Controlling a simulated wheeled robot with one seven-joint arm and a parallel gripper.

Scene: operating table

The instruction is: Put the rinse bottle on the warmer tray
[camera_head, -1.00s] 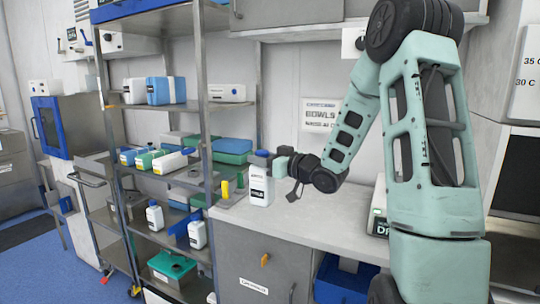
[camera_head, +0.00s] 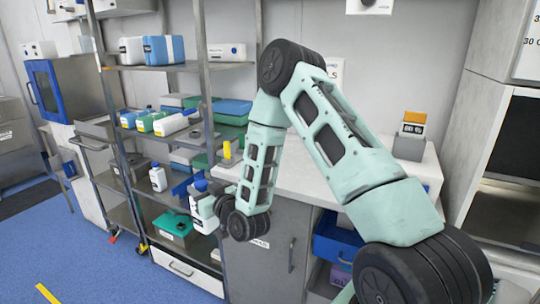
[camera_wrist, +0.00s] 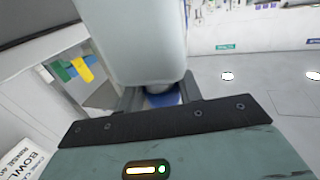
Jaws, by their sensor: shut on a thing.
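A white bottle with a blue cap (camera_head: 204,214) is held in my gripper (camera_wrist: 160,97), in front of the shelf rack and counter. In the wrist view the pale bottle body (camera_wrist: 140,40) fills the upper middle, and the fingers are closed around its neck at the blue cap (camera_wrist: 163,99). In the head view my wrist partly covers the bottle, and the fingertips are hard to make out. No tray is clearly marked as the warmer tray. A cabinet with 35 C and 30 C labels (camera_head: 527,45) stands at the right, with a pale lit surface (camera_head: 505,212) inside its opening.
The metal rack (camera_head: 205,70) at left holds several bottles and boxes, including another white bottle (camera_head: 158,179). The counter (camera_head: 290,178) carries a device with an orange top (camera_head: 413,123). A blue bin (camera_head: 338,238) sits below. Blue floor (camera_head: 90,255) lies open at left.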

